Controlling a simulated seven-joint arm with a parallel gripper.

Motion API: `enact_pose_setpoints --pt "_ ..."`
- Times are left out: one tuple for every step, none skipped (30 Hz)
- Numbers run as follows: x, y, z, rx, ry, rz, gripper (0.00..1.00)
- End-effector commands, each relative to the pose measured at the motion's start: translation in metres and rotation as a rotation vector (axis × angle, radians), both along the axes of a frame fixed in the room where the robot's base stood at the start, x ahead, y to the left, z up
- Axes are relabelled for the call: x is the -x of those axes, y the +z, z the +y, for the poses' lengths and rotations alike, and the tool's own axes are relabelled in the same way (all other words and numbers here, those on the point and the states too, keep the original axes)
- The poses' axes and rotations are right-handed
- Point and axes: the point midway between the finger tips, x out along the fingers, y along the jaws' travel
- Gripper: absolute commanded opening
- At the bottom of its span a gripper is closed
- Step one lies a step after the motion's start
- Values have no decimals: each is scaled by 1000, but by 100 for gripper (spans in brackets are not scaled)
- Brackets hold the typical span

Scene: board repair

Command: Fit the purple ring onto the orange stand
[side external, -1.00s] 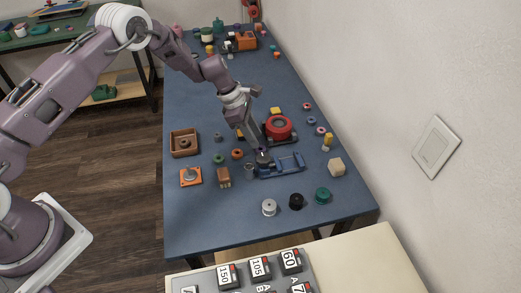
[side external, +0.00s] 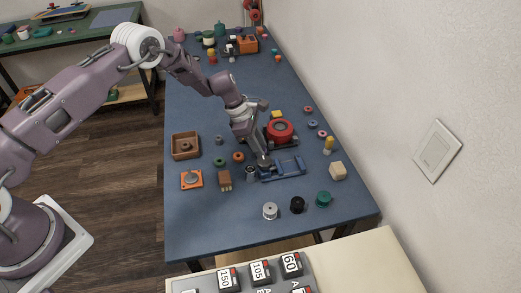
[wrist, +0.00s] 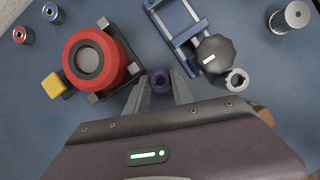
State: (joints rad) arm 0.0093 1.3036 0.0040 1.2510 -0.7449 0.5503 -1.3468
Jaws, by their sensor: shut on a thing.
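The purple ring (wrist: 160,82) is between the two fingertips of my gripper (wrist: 160,80) in the wrist view. My gripper is shut on it. In the side external view, my gripper (side external: 262,158) points down beside the blue frame fixture, and I cannot make out the ring there. Whether the ring touches the table is unclear.
The blue fixture (side external: 288,168) with a dark knob (wrist: 214,56) is close beside my gripper. A red round part (wrist: 96,60) sits on the other side. A brown block (side external: 224,178), green ring (side external: 219,161) and orange ring (side external: 238,157) lie between gripper and stand.

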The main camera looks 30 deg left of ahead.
Motion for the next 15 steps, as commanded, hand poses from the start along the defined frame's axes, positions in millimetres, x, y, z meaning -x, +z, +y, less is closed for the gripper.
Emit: enact_pose_setpoints --pt "-1 12 0 0 0 -6 0" --pt "-1 21 0 0 0 -6 0" --pt "-2 32 0 -1 0 -5 0" --pt "-2 40 0 -2 0 -7 0" --pt "-1 48 0 -2 0 -7 0" --pt "-1 58 0 0 0 -6 0" --pt "-1 64 0 -1 0 -5 0" --pt "-1 70 0 -1 0 -4 0" --pt "-1 77 0 -1 -1 -5 0" --pt "-1 81 0 -1 -3 -4 0" --pt "1 85 2 0 -9 -3 0" --pt "4 87 5 -1 -24 -1 0" --pt "7 89 9 -1 -43 0 0" --pt "11 90 14 0 -69 0 0" --pt "19 89 22 0 -116 2 0"
